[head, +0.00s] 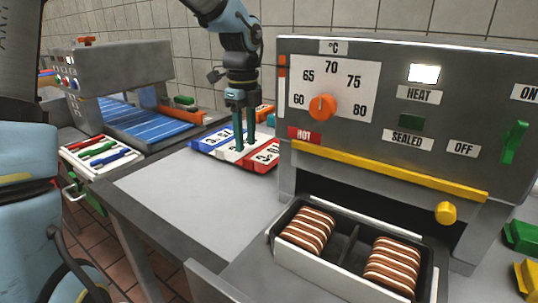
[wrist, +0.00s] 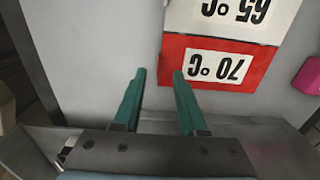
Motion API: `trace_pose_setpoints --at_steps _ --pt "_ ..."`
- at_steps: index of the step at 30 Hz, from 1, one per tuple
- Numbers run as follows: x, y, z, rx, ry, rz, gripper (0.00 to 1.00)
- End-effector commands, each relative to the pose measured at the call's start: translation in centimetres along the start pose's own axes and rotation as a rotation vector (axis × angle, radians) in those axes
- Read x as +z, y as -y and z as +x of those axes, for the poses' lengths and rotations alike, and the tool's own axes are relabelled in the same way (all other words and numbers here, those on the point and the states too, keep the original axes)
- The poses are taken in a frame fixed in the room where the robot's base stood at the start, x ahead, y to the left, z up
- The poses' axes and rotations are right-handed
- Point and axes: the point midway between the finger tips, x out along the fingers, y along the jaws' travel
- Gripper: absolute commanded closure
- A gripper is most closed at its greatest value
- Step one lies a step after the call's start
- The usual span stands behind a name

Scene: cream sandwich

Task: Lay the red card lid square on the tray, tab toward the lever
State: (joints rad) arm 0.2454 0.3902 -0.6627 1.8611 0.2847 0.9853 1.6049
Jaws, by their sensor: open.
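The red card lid (head: 262,155) lies flat at the right end of a row of cards on the grey counter; in the wrist view the red card (wrist: 180,75) bears a white 70 °C label. My gripper (head: 245,144) points down over the cards, open and empty. In the wrist view my gripper's fingertips (wrist: 158,73) straddle the card's left edge, the right one over its corner; whether they touch it I cannot tell. The tray (head: 346,277) sits in the machine's opening with two striped blocks (head: 308,228) in it. A green lever (head: 514,142) is on the machine's right. I cannot make out the card's tab.
White (head: 228,150) and blue (head: 205,143) cards adjoin the red one. The machine (head: 380,60) overhangs the tray, with a yellow bar (head: 390,172) and yellow knob (head: 445,213) at its front. Counter left of the tray is clear. A pen tray (head: 85,163) stands left.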

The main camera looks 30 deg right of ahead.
Motion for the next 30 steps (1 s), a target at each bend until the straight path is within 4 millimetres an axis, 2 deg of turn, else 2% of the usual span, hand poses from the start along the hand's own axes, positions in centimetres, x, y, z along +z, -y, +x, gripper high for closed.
trace_pose_setpoints --at_steps 9,19,30 --pt "-0.2 -0.1 4.3 0.003 -0.001 0.000 0.59" --pt "-0.1 -0.1 4.9 0.001 0.001 -0.002 0.60" --pt "-0.1 -0.1 4.9 0.000 0.001 -0.002 1.00"
